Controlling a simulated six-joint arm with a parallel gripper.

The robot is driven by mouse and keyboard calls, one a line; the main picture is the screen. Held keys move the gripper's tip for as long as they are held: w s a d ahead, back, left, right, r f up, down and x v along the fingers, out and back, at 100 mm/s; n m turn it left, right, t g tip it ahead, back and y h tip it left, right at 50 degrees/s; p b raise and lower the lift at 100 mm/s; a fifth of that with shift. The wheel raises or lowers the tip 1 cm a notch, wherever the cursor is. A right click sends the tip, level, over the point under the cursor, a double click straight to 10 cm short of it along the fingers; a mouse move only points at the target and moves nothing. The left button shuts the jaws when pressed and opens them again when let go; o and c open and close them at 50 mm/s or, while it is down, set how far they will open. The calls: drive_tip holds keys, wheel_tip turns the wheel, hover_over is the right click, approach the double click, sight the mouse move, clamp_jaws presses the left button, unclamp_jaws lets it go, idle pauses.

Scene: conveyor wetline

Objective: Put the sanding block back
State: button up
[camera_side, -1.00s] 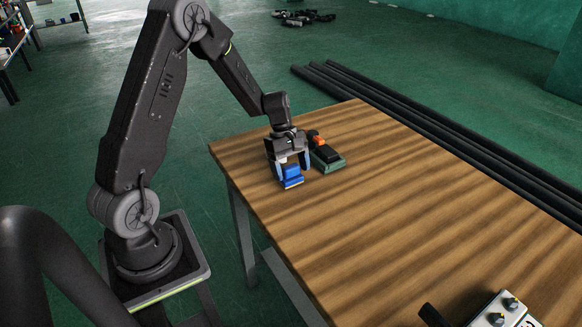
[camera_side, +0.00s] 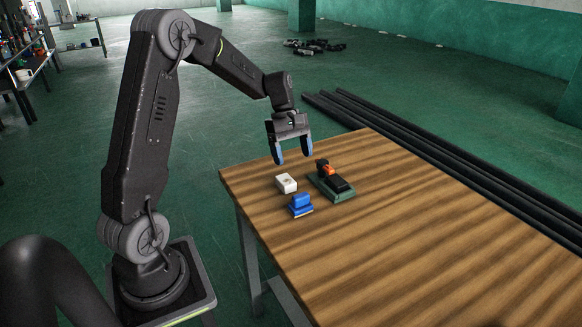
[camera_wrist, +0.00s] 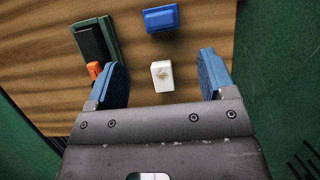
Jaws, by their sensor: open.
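The sanding block appears to be the blue block (camera_side: 301,204) with a thin yellowish layer under it, resting on the wooden table near its left edge. It also shows at the top of the wrist view (camera_wrist: 161,18). My gripper (camera_side: 293,160) is open and empty, raised above the table. In the wrist view a small white block (camera_wrist: 162,76) shows between the blue fingers, below them on the table and untouched. In the side view this white block (camera_side: 286,183) stands just behind the blue block, apart from it.
A green base (camera_side: 344,197) bearing a black part and an orange part (camera_side: 325,168) lies right of the white block. The table (camera_side: 420,240) is bare towards the front right. Long dark bars (camera_side: 430,142) lie beyond its far edge.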

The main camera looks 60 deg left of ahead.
drive_tip(key=s+d+r+m+t+y, duration=0.2)
drive_tip(key=s+d+r+m, duration=0.3)
drive_tip(key=s+d+m, duration=0.4)
drive_tip(key=s+d+r+m+t+y, duration=0.2)
drive_tip(key=s+d+r+m, duration=0.3)
drive_tip(key=s+d+m, duration=0.4)
drive_tip(key=shift+d+r+t, duration=0.35)
drive_tip(key=shift+d+t, duration=0.05)
drive_tip(key=shift+t, duration=0.4)
